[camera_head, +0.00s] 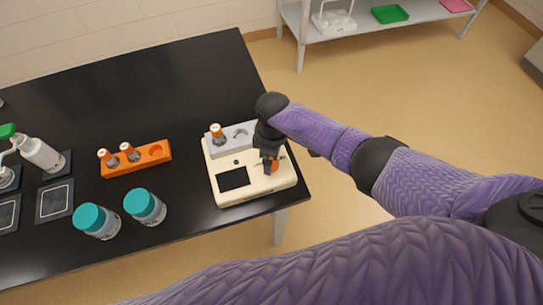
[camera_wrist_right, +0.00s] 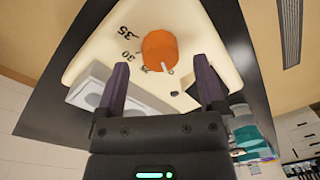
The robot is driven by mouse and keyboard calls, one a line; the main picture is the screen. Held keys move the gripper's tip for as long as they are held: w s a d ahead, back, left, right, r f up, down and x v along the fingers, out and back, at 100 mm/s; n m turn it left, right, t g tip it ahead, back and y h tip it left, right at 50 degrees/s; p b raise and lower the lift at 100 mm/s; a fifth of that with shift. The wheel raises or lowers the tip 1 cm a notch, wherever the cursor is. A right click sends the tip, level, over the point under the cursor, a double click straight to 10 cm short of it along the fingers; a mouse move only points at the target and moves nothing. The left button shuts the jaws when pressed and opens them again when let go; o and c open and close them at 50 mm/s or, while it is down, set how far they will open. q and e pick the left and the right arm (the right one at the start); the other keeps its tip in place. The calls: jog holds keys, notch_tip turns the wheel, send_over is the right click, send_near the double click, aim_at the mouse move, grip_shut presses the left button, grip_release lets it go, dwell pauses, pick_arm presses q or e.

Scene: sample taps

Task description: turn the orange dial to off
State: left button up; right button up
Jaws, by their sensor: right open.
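The orange dial (camera_wrist_right: 160,50) sits on a cream device, with printed marks including 30 and 35 beside it and a small pale pointer at its edge. In the head view the cream device (camera_head: 222,197) stands near the table's right edge, and the dial (camera_head: 271,167) is mostly covered by my right gripper (camera_head: 268,152). The right gripper is open and points down over the dial. In the right wrist view its fingers (camera_wrist_right: 160,80) are spread to either side below the dial, apart from it. My left gripper is not in view.
A grey block on the device holds an orange-capped vial (camera_head: 217,133). An orange rack (camera_head: 155,152) with two vials, teal-lidded jars (camera_head: 145,203) and a white bottle (camera_head: 40,152) stand to the left. The back of the black table (camera_head: 150,90) is clear.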

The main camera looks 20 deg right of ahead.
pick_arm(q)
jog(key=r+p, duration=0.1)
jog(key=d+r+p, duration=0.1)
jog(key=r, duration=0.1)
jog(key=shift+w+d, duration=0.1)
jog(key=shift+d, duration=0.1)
pick_arm(e)
notch_tip(320, 180, up, 8)
jog(key=shift+w+d, duration=0.15)
jog(key=shift+w, duration=0.05)
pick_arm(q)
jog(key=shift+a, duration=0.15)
pick_arm(e)
jog(key=shift+f, duration=0.1)
